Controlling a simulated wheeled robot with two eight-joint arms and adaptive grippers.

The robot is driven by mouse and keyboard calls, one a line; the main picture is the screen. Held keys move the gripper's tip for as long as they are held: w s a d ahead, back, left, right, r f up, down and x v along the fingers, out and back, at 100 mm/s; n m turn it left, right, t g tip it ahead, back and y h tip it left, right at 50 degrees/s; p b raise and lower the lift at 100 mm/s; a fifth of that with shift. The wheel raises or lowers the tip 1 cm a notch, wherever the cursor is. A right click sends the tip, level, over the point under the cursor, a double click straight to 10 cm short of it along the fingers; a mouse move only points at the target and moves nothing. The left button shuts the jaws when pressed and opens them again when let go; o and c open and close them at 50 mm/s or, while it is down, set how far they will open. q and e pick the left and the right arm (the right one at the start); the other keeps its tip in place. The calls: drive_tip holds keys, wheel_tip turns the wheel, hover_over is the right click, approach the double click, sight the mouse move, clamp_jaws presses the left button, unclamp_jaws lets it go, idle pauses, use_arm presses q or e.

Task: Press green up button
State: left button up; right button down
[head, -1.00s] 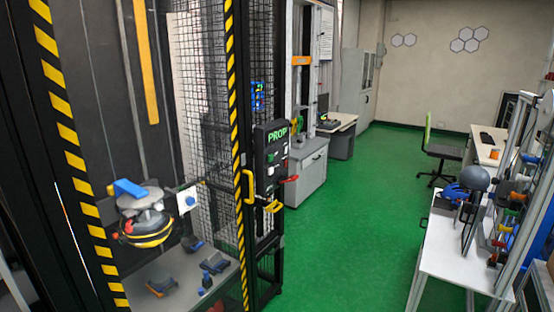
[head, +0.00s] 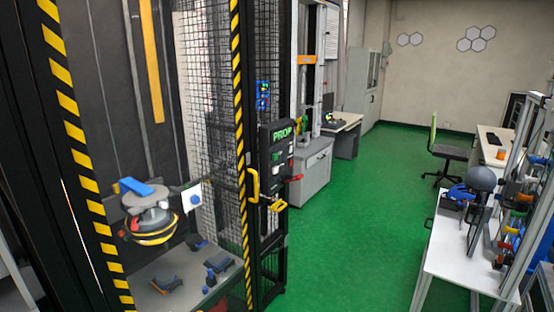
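A black control panel (head: 278,155) with green lettering at its top is fixed to the drop tower's frame near the middle of the head view. Small green, white and red controls show on its face. A small green button (head: 277,155) seems to sit below the lettering, but it is too small to tell whether it is the up button. A red handle (head: 292,178) sticks out from the panel's lower right side. Neither of my grippers is in view.
The drop tower's cage, with a yellow-black striped post (head: 240,150) and a yellow door handle (head: 253,185), fills the left. A white table (head: 462,262) with tools stands at right. Green floor (head: 365,215) lies open between them. A chair (head: 447,150) stands farther back.

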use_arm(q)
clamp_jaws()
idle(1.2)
